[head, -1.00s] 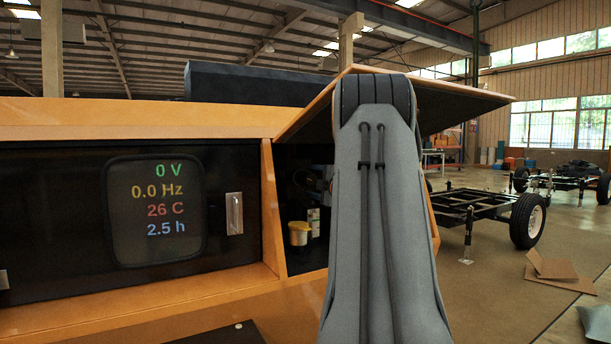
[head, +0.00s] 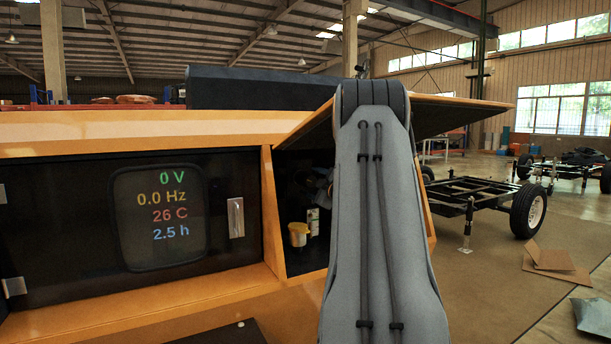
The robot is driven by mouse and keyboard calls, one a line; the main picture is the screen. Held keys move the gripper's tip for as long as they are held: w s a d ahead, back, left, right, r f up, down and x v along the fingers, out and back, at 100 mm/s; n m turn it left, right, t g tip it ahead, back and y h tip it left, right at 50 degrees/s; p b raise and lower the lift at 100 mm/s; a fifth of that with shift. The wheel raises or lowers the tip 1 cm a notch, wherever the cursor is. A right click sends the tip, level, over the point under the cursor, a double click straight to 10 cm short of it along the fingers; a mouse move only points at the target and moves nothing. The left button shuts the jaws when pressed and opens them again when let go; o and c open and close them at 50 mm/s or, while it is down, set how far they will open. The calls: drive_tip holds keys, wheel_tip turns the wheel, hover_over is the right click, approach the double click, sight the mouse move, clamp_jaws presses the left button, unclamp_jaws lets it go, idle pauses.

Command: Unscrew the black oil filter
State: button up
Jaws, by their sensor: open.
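The open engine compartment (head: 292,262) of the orange light tower is dark inside. I cannot make out the black oil filter in it. A yellow and white container (head: 298,234) and a small part with a white label (head: 313,221) show near the compartment's left side. My grey arm link stands in front and covers the compartment's middle and right. My gripper does not show; it is hidden behind the arm or out of the picture.
A raised orange-edged hatch (head: 440,108) overhangs the compartment. Left of it is a dark panel with a lit display (head: 162,215) and a metal handle (head: 236,217). A wheeled trailer frame (head: 480,200) and flat cardboard (head: 552,260) lie to the right, with open floor between.

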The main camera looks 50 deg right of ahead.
drive_tip(key=shift+p, duration=0.4)
drive_tip(key=m+p, duration=0.3)
drive_tip(key=p, duration=0.1)
drive_tip(key=shift+r+m, duration=0.15)
drive_tip(key=shift+m, duration=0.15)
drive_tip(key=shift+a+m+p, duration=0.1)
drive_tip(key=shift+m+p, duration=0.7)
drive_tip(key=shift+p, duration=0.2)
drive_tip(key=shift+s+m+p, duration=0.1)
drive_tip(key=shift+m+p, duration=0.6)
drive_tip(key=shift+p, duration=0.25)
drive_tip(key=shift+m+p, duration=1.75)
drive_tip(key=shift+m, duration=0.15)
drive_tip(key=shift+c, duration=0.2)
